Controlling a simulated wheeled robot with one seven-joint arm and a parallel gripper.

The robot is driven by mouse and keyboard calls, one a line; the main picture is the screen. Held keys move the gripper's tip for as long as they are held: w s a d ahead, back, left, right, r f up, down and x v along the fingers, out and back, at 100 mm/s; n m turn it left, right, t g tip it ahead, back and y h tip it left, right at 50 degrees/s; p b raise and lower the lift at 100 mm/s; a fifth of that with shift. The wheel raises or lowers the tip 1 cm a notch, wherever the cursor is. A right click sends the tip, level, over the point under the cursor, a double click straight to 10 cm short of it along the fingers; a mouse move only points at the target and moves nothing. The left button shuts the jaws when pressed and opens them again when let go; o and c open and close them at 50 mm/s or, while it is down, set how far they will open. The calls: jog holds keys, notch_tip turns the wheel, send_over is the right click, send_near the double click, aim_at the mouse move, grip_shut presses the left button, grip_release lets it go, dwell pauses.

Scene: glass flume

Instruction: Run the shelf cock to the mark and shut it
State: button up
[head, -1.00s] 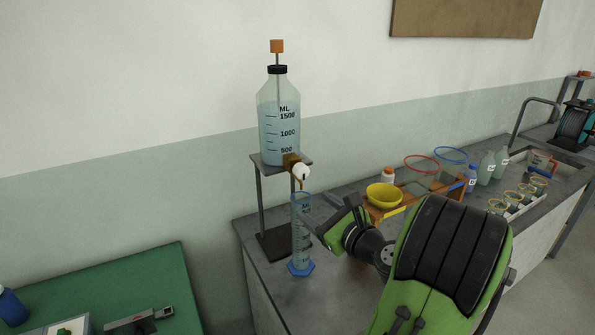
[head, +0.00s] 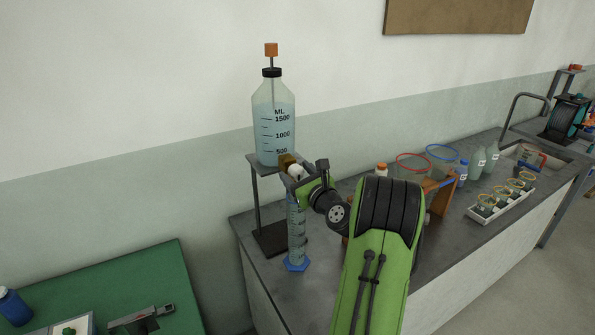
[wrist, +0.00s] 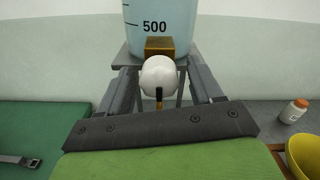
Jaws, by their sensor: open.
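The bottle (head: 272,125), marked in ML and holding pale blue liquid, stands on a raised shelf (head: 258,163). A brass cock body (wrist: 160,45) sits at its foot, with a round white knob (wrist: 159,75) in front and a dark spout tip below it. A graduated cylinder (head: 296,228) with a blue foot stands upright under the cock; its liquid level is too small to read. My gripper (wrist: 160,82) is open, with one finger on each side of the knob and gaps showing. In the head view my gripper (head: 301,178) partly hides the knob and the cylinder's top.
A green table (head: 115,275) stands at the left. The bench front near the cylinder is clear.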

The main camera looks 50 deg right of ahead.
jog(key=shift+c, duration=0.3)
jog(key=c, duration=1)
jog(key=shift+o, duration=0.2)
jog(key=shift+f+n, duration=0.1)
jog(key=shift+n, duration=0.2)
jog(key=n+b, duration=0.2)
jog(key=n, duration=0.1)
jog(key=shift+d+n+b, duration=0.1)
jog(key=shift+n+b, duration=1.45)
jog(key=shift+n, duration=0.95)
jog(key=o, duration=1)
